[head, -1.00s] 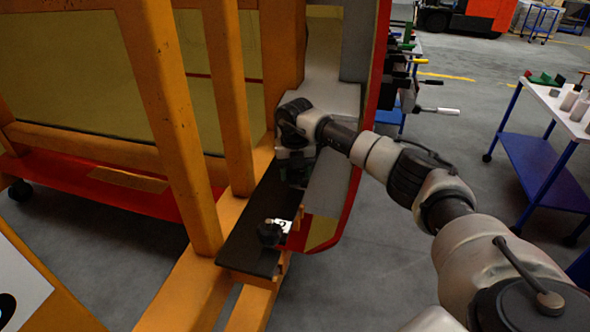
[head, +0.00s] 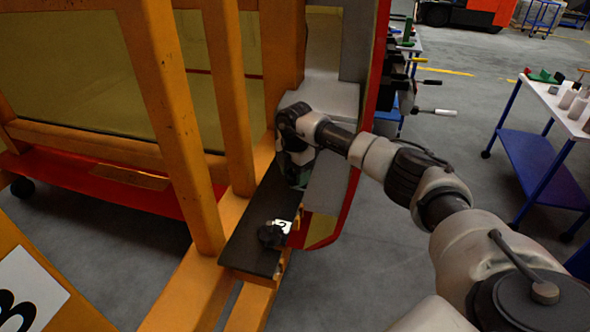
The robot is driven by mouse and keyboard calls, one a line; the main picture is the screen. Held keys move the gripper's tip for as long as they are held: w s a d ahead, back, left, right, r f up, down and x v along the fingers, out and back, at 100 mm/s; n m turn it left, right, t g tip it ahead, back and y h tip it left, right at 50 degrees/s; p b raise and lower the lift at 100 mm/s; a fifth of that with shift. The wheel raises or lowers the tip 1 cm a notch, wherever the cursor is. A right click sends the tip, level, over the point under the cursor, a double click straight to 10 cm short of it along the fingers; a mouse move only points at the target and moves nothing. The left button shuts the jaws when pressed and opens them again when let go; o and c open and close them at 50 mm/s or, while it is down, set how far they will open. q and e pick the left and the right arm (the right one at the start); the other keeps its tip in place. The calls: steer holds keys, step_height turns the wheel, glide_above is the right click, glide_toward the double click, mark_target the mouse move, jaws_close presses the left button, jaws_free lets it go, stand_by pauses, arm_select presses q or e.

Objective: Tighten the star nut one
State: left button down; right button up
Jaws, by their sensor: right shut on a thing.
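My right gripper (head: 294,178) points down at the far part of a black plate (head: 243,236) on the orange frame, beside the nosecone. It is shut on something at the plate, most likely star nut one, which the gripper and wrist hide. A second black star nut (head: 271,235) stands free on the near end of the plate, with a small white label (head: 284,225) beside it. The label's mark is too small to read surely. My left gripper is not in view.
Orange frame posts (head: 172,130) rise left of the plate. The red-edged nosecone panel (head: 352,185) is close on the right. A blue trolley (head: 540,160) with bottles stands at the right. Grey floor between is clear.

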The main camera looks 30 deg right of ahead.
steer(key=m, duration=0.1)
steer(key=m+p, duration=0.1)
steer(key=m, duration=0.1)
steer(key=shift+r+m, duration=0.2)
steer(key=shift+m, duration=0.1)
steer(key=shift+f+m+p, duration=0.1)
steer(key=shift+m+p, duration=0.75)
steer(key=shift+m, duration=0.85)
steer(key=o, duration=0.9)
steer(key=shift+o, duration=0.2)
